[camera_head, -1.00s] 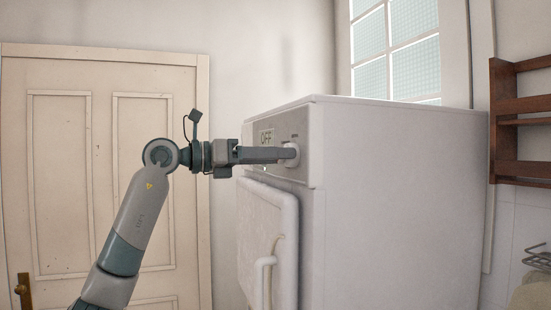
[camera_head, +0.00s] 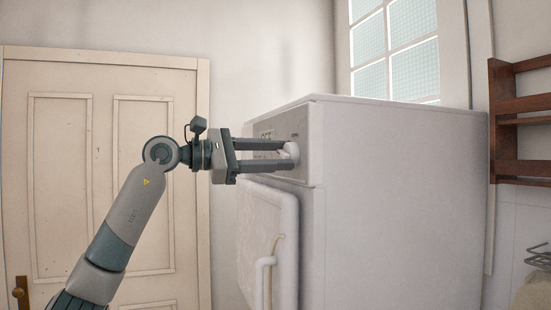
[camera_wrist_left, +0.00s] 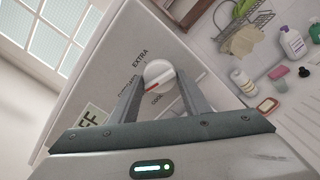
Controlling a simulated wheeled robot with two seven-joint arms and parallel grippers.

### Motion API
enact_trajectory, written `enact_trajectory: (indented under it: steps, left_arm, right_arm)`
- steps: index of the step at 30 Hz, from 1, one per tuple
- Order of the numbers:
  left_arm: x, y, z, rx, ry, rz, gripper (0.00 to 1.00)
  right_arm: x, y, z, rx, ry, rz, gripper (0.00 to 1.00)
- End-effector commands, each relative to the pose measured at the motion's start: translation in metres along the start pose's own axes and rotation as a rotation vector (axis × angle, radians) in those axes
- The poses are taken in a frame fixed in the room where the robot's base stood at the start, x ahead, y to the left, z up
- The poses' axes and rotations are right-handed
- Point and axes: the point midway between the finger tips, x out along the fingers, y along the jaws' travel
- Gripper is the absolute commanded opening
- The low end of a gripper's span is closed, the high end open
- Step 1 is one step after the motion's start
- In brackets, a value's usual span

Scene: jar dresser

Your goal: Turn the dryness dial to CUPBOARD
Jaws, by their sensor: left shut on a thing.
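The white dryness dial (camera_head: 292,151) is on the front panel of the white dryer (camera_head: 395,200). In the left wrist view, the dial (camera_wrist_left: 158,71) has a red pointer mark toward the lower left. The mark lies near a small label that looks like CUPBOARD; EXTRA is printed above it, and another label is below. I cannot tell its exact setting. My left gripper (camera_head: 287,154) is shut on the dial, one finger above and one below in the head view. It also shows in the left wrist view (camera_wrist_left: 160,80). My right gripper is out of view.
The OFF display (camera_wrist_left: 91,117) is beside the dial, partly hidden by the gripper. The dryer door (camera_head: 268,225) stands below the panel with a white handle (camera_head: 262,280). A wooden shelf (camera_head: 505,120) is at the right; a cream door (camera_head: 75,180) is at the left.

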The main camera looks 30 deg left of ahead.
Motion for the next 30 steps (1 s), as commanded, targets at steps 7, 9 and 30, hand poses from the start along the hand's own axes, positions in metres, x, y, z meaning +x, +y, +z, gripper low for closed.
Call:
enact_trajectory:
  steps: [7,9,30]
  left_arm:
    - [-0.0001,0.0005,-0.0001,0.228,-0.001,0.002,0.20]
    - [-0.0002,0.0006,0.0001,0.287,-0.001,0.002,0.20]
    - [0.0002,0.0006,0.0003,0.528,-0.001,0.000,0.20]
  right_arm:
    - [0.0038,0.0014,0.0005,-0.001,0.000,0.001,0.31]
    - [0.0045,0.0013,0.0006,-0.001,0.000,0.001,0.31]
    - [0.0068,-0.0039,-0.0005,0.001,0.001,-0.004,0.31]
